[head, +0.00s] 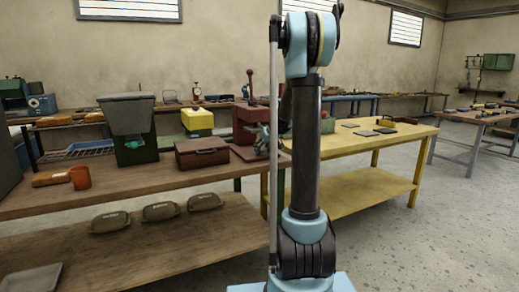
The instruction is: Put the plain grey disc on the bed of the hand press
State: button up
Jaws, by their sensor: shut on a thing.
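The hand press (248,122) is dark red with an upright lever topped by a knob. It stands at the right end of the brown bench, with a flat reddish plate (246,154) at its foot. My gripper (262,146) is small and dark in the head view, just in front of the press's right side and above that plate. My own arm partly hides this area. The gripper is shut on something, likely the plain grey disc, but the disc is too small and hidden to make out. I cannot tell whether it touches the press.
A dark red toolbox (202,152) sits left of the press. A grey-topped green machine (130,125) and a yellow-topped unit (197,122) stand further left. A yellow table (385,150) with several flat grey plates is on the right.

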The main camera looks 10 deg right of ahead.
jog(key=w, duration=0.2)
jog(key=w+a, duration=0.1)
jog(key=w, duration=0.2)
jog(key=shift+w+a, duration=0.35)
jog(key=shift+a, duration=0.05)
jog(key=shift+f, duration=0.3)
jog(key=o, duration=1.2)
jog(key=shift+f, duration=0.1)
jog(key=shift+c, duration=0.2)
